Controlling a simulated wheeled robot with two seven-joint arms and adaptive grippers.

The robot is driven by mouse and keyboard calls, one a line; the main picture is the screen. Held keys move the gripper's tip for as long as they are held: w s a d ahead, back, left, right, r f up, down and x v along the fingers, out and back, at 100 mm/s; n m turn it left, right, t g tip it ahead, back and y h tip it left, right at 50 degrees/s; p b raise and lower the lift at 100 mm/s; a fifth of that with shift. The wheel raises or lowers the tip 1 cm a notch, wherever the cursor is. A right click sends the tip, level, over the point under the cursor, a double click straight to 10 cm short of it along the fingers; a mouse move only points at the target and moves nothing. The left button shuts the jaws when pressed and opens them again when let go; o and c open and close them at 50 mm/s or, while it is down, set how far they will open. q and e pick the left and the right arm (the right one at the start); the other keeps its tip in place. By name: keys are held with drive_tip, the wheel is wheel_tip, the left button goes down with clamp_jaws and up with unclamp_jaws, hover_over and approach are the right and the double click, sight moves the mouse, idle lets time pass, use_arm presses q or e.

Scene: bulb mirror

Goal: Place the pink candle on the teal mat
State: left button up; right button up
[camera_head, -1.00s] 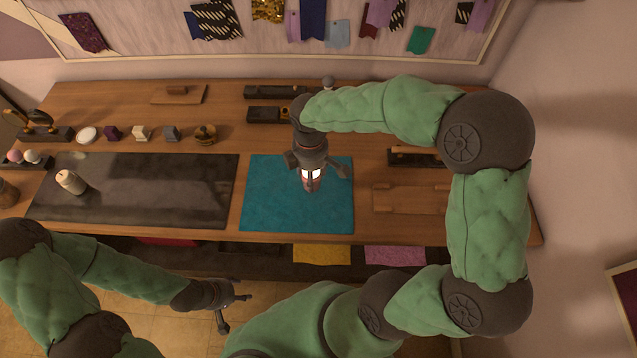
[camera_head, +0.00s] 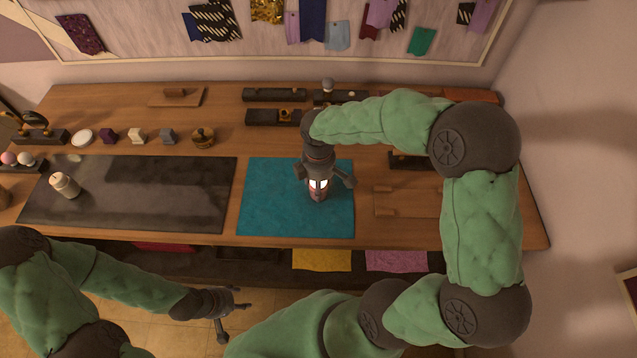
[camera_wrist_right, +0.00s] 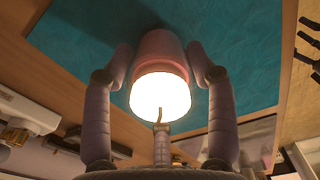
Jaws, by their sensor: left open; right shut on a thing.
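The pink candle (camera_head: 317,195) is upright over the right-middle part of the teal mat (camera_head: 265,205). My right gripper (camera_head: 321,183) is shut on it from above. In the right wrist view, the candle's pink body (camera_wrist_right: 161,50) stands between the two fingers, with a bright glowing end towards the camera. Its far end is against or very close to the mat (camera_wrist_right: 240,50); I cannot tell whether they touch. My left gripper (camera_head: 234,320) is open and empty, low in front of the table edge.
A dark mat (camera_head: 140,200) with a white candle (camera_head: 64,185) lies to the left. Small blocks and a brass pot (camera_head: 203,138) line up behind it. Dark trays (camera_head: 275,117) stand behind the teal mat. A wooden board (camera_head: 405,203) lies to its right.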

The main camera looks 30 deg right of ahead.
drive_tip(key=o, duration=1.3)
drive_tip(key=shift+c, duration=0.2)
wheel_tip(320, 180, up, 12)
drive_tip(key=p, duration=0.4)
drive_tip(key=shift+r, duration=0.1)
